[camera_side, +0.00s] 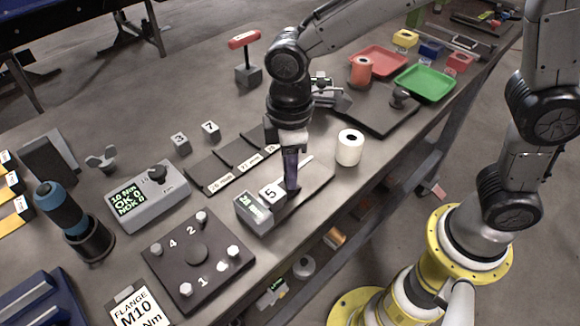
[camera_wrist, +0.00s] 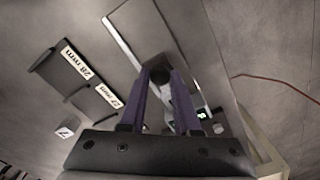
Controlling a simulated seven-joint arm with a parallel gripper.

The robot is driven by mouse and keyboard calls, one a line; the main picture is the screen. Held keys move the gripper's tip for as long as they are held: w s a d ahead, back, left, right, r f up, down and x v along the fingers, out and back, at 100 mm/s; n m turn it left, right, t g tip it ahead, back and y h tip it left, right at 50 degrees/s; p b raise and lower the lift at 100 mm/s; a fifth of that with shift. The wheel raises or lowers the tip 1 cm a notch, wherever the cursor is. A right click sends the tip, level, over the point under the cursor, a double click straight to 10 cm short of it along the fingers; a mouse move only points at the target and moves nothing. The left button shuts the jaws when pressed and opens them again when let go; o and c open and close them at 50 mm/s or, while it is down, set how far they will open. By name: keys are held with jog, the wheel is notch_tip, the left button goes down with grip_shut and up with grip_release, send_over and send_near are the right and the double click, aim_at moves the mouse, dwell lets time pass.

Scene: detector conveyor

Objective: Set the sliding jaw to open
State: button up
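The measuring device lies on the bench in the middle of the side view, with a dark base plate (camera_side: 318,180), a pale metal rail (camera_side: 304,162) and a grey display box (camera_side: 254,212) at its near left end. My gripper (camera_side: 291,186) points down over the rail, just right of the box. In the wrist view, the two purple fingers of my gripper (camera_wrist: 160,80) stand apart, with a dark rounded piece (camera_wrist: 158,74), perhaps the sliding jaw, between their tips. I cannot tell whether they touch it. The jaw is mostly hidden in the side view.
A white roll (camera_side: 349,148) stands to the right. A slotted dark tray with labels (camera_side: 232,160) lies behind left. A bolt plate (camera_side: 197,254) lies in front left.

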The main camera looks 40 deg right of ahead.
aim_at(304, 179)
grip_shut()
dwell(0.9)
jog(key=shift+d, duration=1.95)
jog(key=o, duration=0.8)
grip_release()
jog(key=shift+o, duration=0.2)
notch_tip(304, 179, up, 14)
